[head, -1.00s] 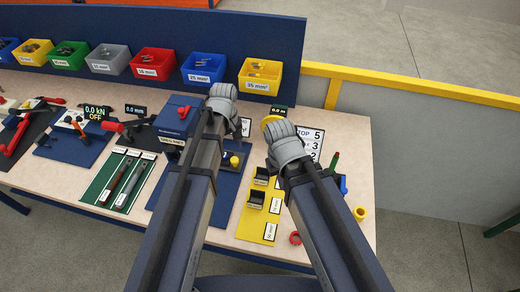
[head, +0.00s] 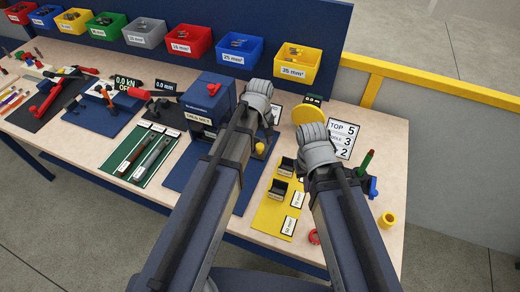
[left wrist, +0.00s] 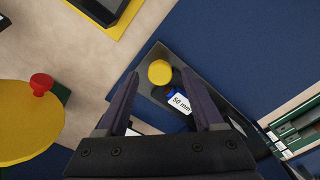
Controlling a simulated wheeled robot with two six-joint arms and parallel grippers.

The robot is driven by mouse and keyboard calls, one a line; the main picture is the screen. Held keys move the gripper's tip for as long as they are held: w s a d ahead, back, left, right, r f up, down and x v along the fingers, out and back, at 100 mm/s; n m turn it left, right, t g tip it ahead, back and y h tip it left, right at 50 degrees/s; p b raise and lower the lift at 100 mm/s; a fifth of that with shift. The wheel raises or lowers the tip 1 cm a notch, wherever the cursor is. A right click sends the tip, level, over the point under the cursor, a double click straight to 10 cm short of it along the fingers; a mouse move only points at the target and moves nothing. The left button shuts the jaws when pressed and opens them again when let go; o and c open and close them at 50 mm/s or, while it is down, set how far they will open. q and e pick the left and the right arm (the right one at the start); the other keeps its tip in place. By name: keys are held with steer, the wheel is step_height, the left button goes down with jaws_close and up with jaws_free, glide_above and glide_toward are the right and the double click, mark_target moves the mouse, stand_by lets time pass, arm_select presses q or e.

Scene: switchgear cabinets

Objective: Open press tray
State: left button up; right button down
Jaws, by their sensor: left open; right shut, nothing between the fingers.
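The blue press (head: 208,100) stands at the back middle of the table, with a red part on top and a label on its front. A yellow knob (head: 259,148) shows just right of my left arm; it also shows in the left wrist view (left wrist: 159,72), at the end of a dark grey tray-like strip (left wrist: 148,88). A blue piece labelled 50 mm (left wrist: 180,103) lies beside the knob. My left gripper (left wrist: 165,80) is open, its fingers either side of the knob in that picture; contact cannot be told. My right gripper's fingers are hidden behind its arm.
A yellow disc (head: 308,112) stands right of the press. A yellow board (head: 270,218) with dark blocks lies between my arms. A green mat (head: 125,160) with tools lies left. Coloured bins (head: 240,50) line the back. A yellow rail (head: 440,87) runs behind the table.

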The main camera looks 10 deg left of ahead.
arm_select(q)
steer(key=shift+f+b, duration=0.3)
steer(key=shift+f, duration=0.35)
jaws_close()
stand_by(1.0)
